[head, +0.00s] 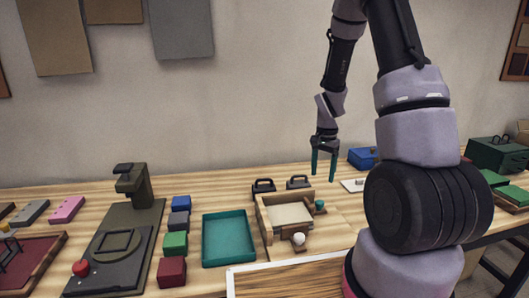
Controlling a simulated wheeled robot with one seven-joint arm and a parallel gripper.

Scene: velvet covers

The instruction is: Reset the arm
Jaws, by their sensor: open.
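My gripper (324,166) hangs above the back right part of the wooden table (345,205), with its teal fingers pointing down. The fingers are apart, with nothing between them. My arm rises on the right side of the head view and bends over at the top, so the gripper is left of the thick lower links. The gripper is above and a little right of a wooden box (264,222) and is not touching it. My arm hides part of the table on the right.
A teal tray (228,240), coloured blocks (175,244) and a dark press-like device with a red knob (81,268) stand to the left. Two black handled pieces (298,183) lie behind the box. A blue case (362,158) and green case (496,154) are at the right.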

